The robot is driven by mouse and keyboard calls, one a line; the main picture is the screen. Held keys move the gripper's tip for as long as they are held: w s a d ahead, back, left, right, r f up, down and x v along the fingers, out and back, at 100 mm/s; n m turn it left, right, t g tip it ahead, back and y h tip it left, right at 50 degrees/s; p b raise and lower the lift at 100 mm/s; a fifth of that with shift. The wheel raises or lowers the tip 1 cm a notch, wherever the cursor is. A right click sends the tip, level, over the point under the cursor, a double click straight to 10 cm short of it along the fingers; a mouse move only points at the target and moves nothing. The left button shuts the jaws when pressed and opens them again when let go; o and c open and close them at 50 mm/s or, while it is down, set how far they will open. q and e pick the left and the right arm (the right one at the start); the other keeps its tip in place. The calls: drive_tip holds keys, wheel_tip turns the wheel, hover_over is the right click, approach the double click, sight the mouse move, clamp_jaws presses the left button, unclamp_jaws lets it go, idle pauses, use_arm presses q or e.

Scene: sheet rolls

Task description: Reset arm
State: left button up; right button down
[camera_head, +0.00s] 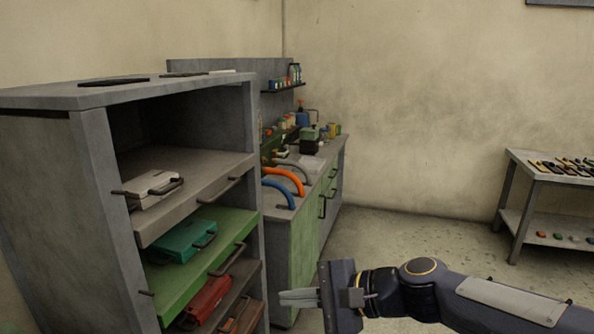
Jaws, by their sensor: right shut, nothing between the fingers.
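My right gripper (299,297) is in the lower middle of the head view, at the end of my right arm, which comes in from the right. Its fingers point left and are shut with nothing between them. It hangs in the air in front of the green-fronted workbench and to the right of the grey shelf unit, and it appears to touch neither. My left gripper is not in view.
The grey shelf unit (45,165) on the left holds several cases, among them a white case (153,190) and a teal case (183,241). Beyond it stands the workbench (304,240) with curved hoses and bottles. A side table (511,186) stands at right. Floor between is clear.

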drive_tip(key=s+d+f+n+h, duration=0.4)
drive_tip(key=s+d+f, duration=0.2)
drive_tip(key=s+d, duration=0.3)
drive_tip(key=s+d+f+n+t+h, duration=0.1)
drive_tip(key=s+d+f+n+h, duration=0.3)
drive_tip(key=s+d, duration=0.6)
wheel_tip(320, 180, down, 3)
drive_tip(key=shift+s+d+r+n+h, duration=0.15)
drive_tip(key=shift+d+n+h, duration=0.35)
drive_tip(key=shift+d, duration=0.7)
